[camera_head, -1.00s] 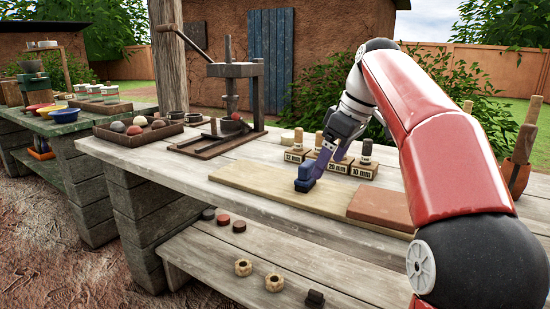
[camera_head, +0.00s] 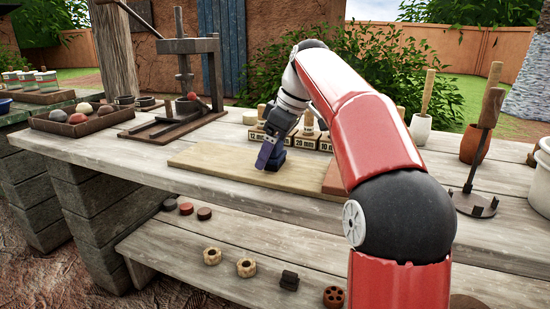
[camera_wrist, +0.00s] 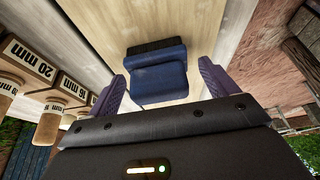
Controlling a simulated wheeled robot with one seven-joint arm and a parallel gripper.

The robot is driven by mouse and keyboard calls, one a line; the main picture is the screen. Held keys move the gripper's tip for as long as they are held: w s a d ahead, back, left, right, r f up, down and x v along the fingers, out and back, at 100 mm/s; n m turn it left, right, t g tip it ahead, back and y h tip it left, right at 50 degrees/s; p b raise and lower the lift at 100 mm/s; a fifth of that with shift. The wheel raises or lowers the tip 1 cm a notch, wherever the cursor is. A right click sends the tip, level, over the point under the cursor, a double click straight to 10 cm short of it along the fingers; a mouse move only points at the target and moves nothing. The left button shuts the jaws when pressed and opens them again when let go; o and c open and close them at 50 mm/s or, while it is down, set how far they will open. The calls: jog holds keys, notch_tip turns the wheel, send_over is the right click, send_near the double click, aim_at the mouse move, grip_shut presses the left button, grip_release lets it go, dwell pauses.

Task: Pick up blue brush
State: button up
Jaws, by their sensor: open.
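The blue brush (camera_wrist: 158,78) stands on the pale wooden board (camera_head: 215,165), with a dark strip along its far side in the wrist view. In the head view the blue brush (camera_head: 278,162) is partly hidden behind a purple finger. My gripper (camera_head: 268,153) is low over the board at the brush. In the wrist view the open purple fingers of my gripper (camera_wrist: 161,88) are on the left and right of the brush, with a gap showing on each side. I cannot tell whether the fingertips touch the board.
Stamped wooden blocks with pegs (camera_head: 305,140) stand just behind the board; they are close on the left in the wrist view (camera_wrist: 50,85). A press (camera_head: 190,90) and a tray of balls (camera_head: 85,118) are at the left. A tool stand (camera_head: 475,205) and pots are at the right.

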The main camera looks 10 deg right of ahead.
jog(key=c, duration=1.1)
jog(key=shift+r, duration=0.1)
